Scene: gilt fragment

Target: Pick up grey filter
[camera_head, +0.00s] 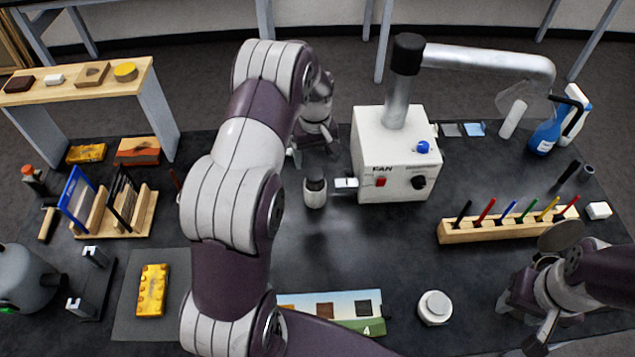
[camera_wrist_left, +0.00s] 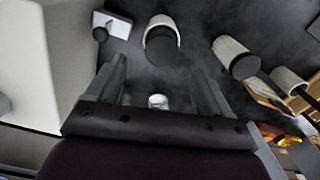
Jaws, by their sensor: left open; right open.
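I cannot tell for certain which thing is the grey filter. A small flat grey piece (camera_head: 451,130) lies behind the fan box, beside a blue one (camera_head: 475,129). A pale cylinder with a dark part (camera_head: 315,192) stands left of the box and also shows in the left wrist view (camera_wrist_left: 161,42). My left gripper (camera_head: 316,150) is open and points down just behind this cylinder. A small whitish object (camera_wrist_left: 158,101) shows between its fingers, apparently not gripped.
The white fan box (camera_head: 392,160) with its pipe stands close right of my left gripper. Two more cylinders (camera_wrist_left: 235,57) (camera_wrist_left: 290,80) are hidden behind my arm in the head view. A wooden rack (camera_head: 140,222) holds framed panels. A pen block (camera_head: 500,229) stands right.

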